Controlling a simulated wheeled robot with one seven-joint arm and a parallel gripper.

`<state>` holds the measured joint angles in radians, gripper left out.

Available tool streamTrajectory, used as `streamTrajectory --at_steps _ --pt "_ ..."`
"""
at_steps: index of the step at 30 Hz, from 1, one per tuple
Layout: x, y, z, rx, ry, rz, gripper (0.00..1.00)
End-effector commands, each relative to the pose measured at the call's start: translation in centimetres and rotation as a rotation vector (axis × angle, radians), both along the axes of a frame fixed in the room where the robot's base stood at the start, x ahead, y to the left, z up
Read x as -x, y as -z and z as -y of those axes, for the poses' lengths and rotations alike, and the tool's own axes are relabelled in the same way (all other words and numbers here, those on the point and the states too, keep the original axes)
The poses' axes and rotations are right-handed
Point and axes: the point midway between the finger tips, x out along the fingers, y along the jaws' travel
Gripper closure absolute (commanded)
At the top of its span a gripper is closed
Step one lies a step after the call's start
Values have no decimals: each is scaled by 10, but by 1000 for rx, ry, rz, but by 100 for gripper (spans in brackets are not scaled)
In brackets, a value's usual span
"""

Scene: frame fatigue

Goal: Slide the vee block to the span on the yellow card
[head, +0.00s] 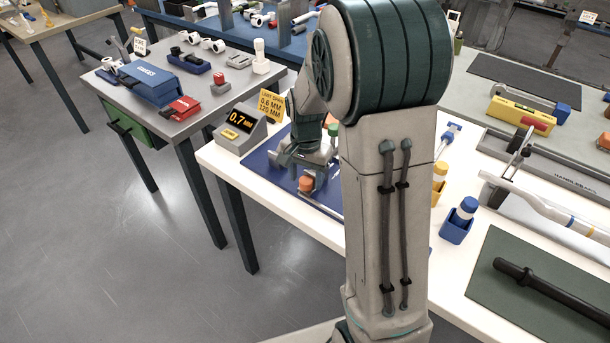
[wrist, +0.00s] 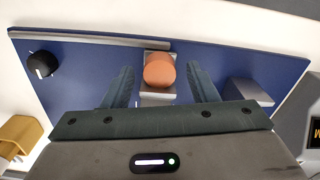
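A light grey block with a round orange knob (wrist: 159,70) sits on the blue mat against a long grey rail (wrist: 90,38); I take it as the vee block. The orange knob also shows below my gripper in the head view (head: 306,184). My gripper (wrist: 160,88) is open, with one finger on each side of the block and small gaps of blue between. The yellow card (head: 271,104) stands behind the display box; it reads 0.6 MM and 120 MM, its top line too small to read surely.
A display box (head: 240,130) reading 0.7 MM stands at the mat's left end. On the mat, a black knob (wrist: 41,64) is at the wrist view's left and a dark grey block (wrist: 247,93) at its right. My arm hides part of the mat in the head view.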

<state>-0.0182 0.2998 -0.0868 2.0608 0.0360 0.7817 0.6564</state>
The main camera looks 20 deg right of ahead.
Motion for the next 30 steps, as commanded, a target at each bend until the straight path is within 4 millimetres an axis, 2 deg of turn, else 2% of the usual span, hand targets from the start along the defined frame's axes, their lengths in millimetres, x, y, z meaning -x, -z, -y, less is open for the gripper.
streamTrajectory --at_steps 5,8,11,21,25,30 --pt "0 -2 0 0 0 0 47" --pt "-1 -10 0 0 -1 1 47" --pt "-1 -28 0 1 0 5 47" --pt "0 -104 0 0 0 4 47" --pt "0 -124 0 0 0 3 47" --pt "1 -136 0 0 0 0 47"
